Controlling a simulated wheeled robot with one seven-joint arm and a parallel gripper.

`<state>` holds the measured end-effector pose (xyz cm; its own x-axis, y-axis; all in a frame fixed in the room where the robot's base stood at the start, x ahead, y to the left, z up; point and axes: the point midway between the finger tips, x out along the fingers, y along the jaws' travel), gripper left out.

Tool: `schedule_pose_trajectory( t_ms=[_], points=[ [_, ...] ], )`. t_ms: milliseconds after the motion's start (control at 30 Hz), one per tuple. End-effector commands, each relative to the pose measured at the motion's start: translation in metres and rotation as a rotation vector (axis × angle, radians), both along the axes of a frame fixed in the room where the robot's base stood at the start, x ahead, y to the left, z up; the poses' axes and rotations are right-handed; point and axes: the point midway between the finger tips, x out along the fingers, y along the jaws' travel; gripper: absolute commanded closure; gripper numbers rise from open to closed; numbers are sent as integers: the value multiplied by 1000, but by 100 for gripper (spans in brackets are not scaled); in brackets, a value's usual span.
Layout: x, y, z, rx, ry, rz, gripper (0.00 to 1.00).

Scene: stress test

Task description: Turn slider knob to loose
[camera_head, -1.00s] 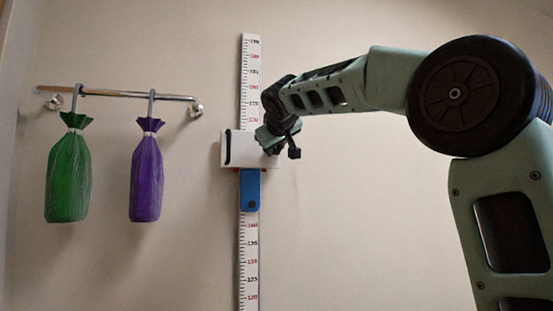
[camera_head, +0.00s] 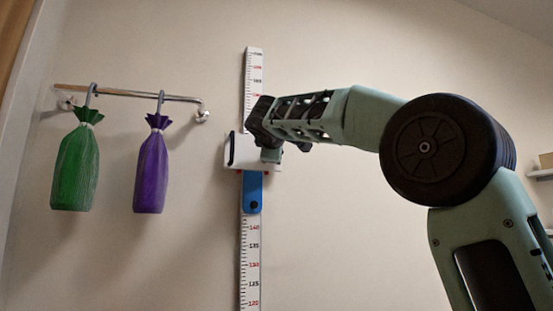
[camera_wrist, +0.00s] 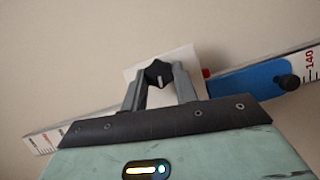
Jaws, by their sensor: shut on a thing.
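The white slider block (camera_head: 240,149) sits on the upright wall scale (camera_head: 250,265). In the wrist view the block (camera_wrist: 188,56) carries a dark lobed knob (camera_wrist: 158,74) with a pale mark on its face. My gripper (camera_wrist: 160,82) has one grey finger on each side of this knob and is shut on it. In the head view my gripper (camera_head: 271,153) is at the right part of the block, and my wrist hides the knob there. The word "loose" cannot be read in any view.
A blue piece (camera_head: 252,186) with a black round knob (camera_head: 253,205) is just below the block. A green bag (camera_head: 76,170) and a purple bag (camera_head: 151,172) hang from a metal rail (camera_head: 130,93) at left. A shelf (camera_head: 540,174) is at the right edge.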

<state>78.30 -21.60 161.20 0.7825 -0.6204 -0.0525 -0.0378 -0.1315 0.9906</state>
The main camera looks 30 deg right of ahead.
Motion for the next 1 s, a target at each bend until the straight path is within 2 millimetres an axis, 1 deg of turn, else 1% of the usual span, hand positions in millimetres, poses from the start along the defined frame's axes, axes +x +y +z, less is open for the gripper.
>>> schedule_pose_trajectory(
  t_ms=[33,333,867,900,933,967,1000],
  points=[
    [0,1,-3,-27,6,2,94],
    [0,1,-2,-127,36,3,94],
    [0,1,-1,-149,42,3,94],
    [0,1,-1,-149,42,3,63],
    [0,1,-1,-149,43,3,55],
    [0,1,-1,-148,42,3,49],
    [0,1,-1,-148,42,3,49]
  ],
)
